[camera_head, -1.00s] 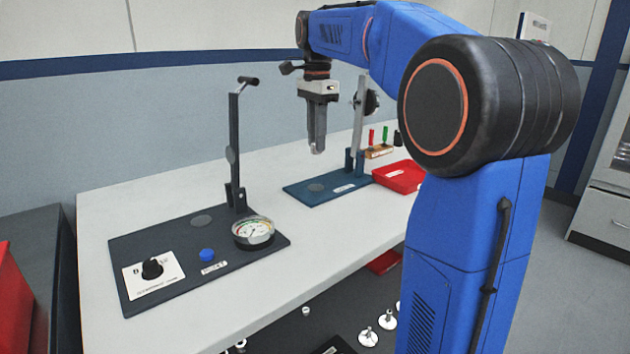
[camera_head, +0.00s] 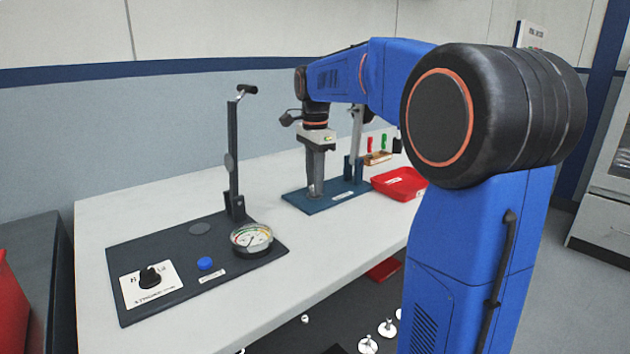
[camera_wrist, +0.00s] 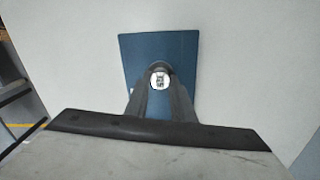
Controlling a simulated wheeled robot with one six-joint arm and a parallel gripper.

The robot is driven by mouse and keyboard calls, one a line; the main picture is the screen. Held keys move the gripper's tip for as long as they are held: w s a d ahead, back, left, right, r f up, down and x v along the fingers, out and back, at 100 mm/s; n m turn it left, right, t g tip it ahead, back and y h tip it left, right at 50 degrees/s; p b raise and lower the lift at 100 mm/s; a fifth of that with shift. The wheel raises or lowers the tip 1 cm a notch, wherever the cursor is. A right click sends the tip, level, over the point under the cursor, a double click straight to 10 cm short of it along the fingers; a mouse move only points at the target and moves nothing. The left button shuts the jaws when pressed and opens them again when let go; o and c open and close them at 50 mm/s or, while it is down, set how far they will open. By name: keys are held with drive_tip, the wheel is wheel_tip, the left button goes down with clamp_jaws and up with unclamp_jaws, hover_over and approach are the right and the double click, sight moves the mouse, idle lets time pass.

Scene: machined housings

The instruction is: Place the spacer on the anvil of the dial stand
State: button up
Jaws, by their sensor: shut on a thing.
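The dial stand has a blue base plate (camera_head: 296,200) and a grey upright column (camera_head: 357,130) at the back of the bench. Its dial is hidden behind my arm. My gripper (camera_head: 316,192) points straight down, low over the left part of the base plate. In the wrist view the fingertips (camera_wrist: 160,88) are shut on a small, round, pale spacer (camera_wrist: 160,76), seen above the blue base plate (camera_wrist: 133,50). The anvil is hidden behind the gripper and spacer. I cannot tell whether the spacer touches it.
A dark fixture plate (camera_head: 185,308) with a knob, blue button (camera_head: 205,263), round gauge (camera_head: 251,238) and tall post (camera_head: 234,150) stands nearer. A red tray (camera_head: 399,184) and a wooden block (camera_head: 377,158) with coloured pegs are right of the stand. Several metal parts lie below the bench.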

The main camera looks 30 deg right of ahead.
drive_tip(key=o, duration=1)
drive_tip(key=shift+f, duration=0.1)
wheel_tip(320, 180, up, 12)
drive_tip(key=shift+r, duration=0.15)
drive_tip(key=shift+d, duration=0.1)
